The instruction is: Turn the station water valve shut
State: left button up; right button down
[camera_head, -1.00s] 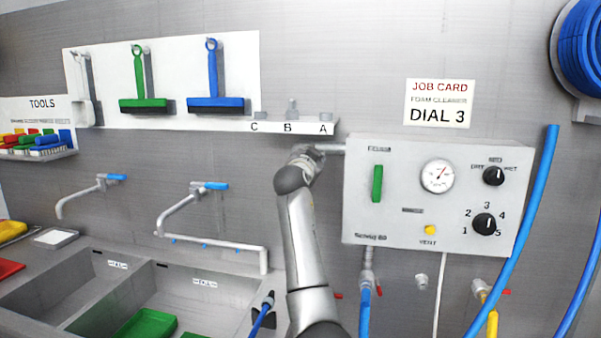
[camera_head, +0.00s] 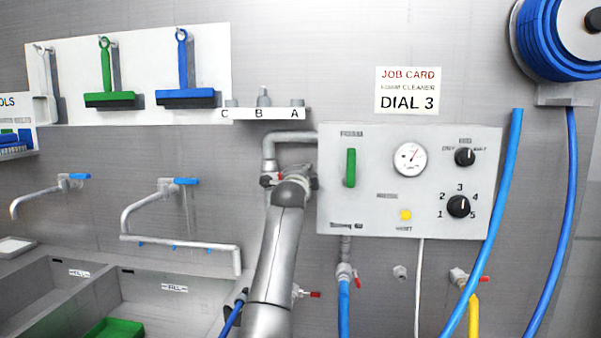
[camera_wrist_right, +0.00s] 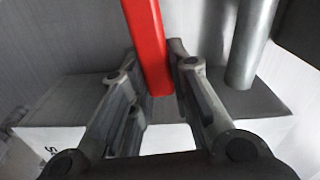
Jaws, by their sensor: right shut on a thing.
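A red valve lever (camera_wrist_right: 148,40) runs between the fingers of my right gripper (camera_wrist_right: 155,65) in the right wrist view. The gripper is shut on it. In the head view my right gripper (camera_head: 292,176) is at the grey pipe (camera_head: 268,150) left of the control panel, and a small red part shows beside it. The gripper and wrist hide most of the valve, so its angle to the pipe is unclear there. A grey pipe (camera_wrist_right: 252,40) also stands right of the lever in the wrist view. My left gripper is not in view.
The control panel (camera_head: 380,215) has a green handle (camera_head: 350,167), a gauge (camera_head: 410,159) and black dials. Other red-handled valves (camera_head: 309,294) and hoses sit below it. A blue hose (camera_head: 497,210) crosses its right side. Sinks (camera_head: 150,290) lie at lower left.

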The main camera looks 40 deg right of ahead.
jog(key=shift+f+m, duration=0.9)
jog(key=shift+f, duration=0.1)
jog(key=c, duration=1.3)
grip_release()
jog(key=v, duration=1.2)
